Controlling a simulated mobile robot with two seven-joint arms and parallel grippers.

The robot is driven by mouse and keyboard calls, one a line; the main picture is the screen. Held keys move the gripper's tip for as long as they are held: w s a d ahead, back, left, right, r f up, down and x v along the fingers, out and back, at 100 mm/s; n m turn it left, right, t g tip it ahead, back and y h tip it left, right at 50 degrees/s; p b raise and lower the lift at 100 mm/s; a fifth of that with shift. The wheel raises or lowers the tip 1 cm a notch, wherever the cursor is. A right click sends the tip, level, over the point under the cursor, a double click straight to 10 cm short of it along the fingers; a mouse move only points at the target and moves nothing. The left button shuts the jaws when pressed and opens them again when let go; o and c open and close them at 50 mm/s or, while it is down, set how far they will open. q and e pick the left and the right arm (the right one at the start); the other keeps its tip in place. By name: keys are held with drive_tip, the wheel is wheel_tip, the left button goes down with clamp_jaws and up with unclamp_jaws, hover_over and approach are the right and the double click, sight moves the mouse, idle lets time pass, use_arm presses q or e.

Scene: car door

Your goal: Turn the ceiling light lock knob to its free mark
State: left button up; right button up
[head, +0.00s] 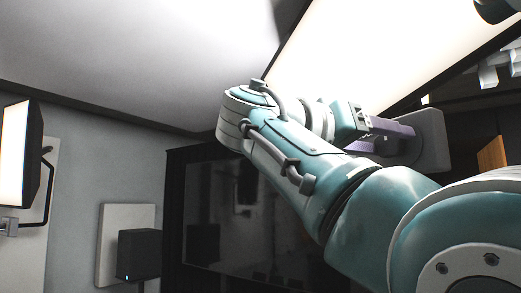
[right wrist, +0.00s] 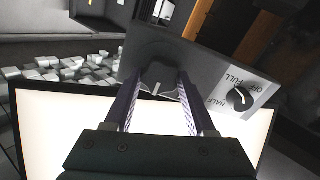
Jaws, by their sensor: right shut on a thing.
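The lock knob (right wrist: 158,73) is a dark grey knob on a grey housing (head: 432,142) below the bright ceiling light panel (head: 345,50). In the right wrist view a short white pointer line shows on the knob's near side, between my fingers. My right gripper (right wrist: 157,84), with purple fingers, is shut on the knob, one finger on each side. In the head view the right gripper (head: 396,136) reaches the housing, and the knob itself is hidden. I cannot make out a free mark. My left gripper is not in view.
A smaller dark knob (right wrist: 240,97) with a white pointer sits on a pale label reading OFF, FULL and HALF, right of my fingers. The lit panel (right wrist: 45,125) lies close under my gripper in the wrist view. A lit wall lamp (head: 14,150) stands far left.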

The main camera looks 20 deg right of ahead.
clamp_jaws()
